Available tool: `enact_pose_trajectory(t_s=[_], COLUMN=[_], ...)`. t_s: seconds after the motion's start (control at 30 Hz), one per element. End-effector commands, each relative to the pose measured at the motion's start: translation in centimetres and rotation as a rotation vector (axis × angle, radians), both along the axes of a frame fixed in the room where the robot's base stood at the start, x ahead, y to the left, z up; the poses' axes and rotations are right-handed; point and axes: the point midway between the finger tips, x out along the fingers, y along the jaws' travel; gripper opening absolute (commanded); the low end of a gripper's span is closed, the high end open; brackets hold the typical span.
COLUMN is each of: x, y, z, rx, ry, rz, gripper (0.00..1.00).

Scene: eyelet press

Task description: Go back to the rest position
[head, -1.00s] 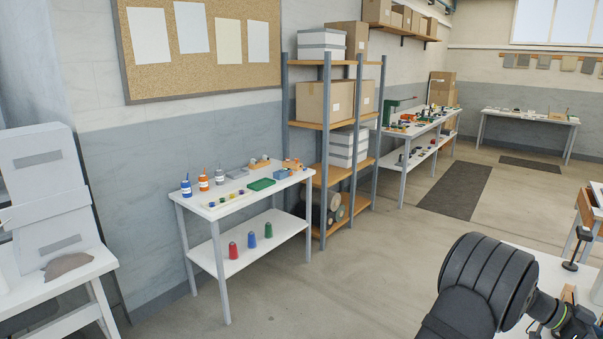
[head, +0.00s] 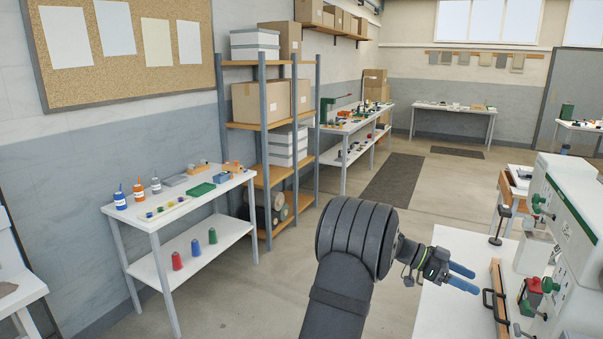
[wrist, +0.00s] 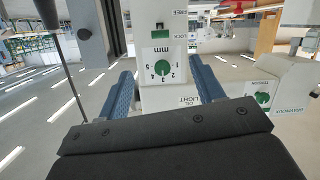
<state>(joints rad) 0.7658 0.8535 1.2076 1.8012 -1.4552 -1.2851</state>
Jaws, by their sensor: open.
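My gripper (head: 462,278) is at the lower right of the head view, above the near edge of a white table. Its two blue fingers are apart, with nothing between them. In the wrist view the blue fingers (wrist: 160,92) stand on either side of a white machine face (wrist: 160,92) with a green dial, which lies beyond them. The white and green eyelet press (head: 578,230) stands at the right edge of the head view, to the right of my gripper and apart from it. Part of the press is cut off by the picture edge.
A wooden rail with black handles (head: 497,305) lies on the white table (head: 440,318), close to my gripper. A black stand (head: 500,225) is behind it. A white side bench (head: 150,222) with bottles and spools, and a shelf rack (head: 262,130), stand at left. Open floor lies between.

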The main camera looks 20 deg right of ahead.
Motion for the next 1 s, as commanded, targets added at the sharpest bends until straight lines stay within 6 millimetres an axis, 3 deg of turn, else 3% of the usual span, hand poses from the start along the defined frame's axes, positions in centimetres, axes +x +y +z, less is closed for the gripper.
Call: enact_pose_trajectory(t_s=[0.03,0.9,1.0], x=[0.8,-11.6,-11.2], y=[0.8,-11.8,-11.5], z=[0.3,-4.4,-4.8], rx=[0.000,0.001,-0.047], ry=[-0.001,0.000,0.058], rz=[0.004,-0.003,-0.001], gripper=[0.61,0.61,0.61])
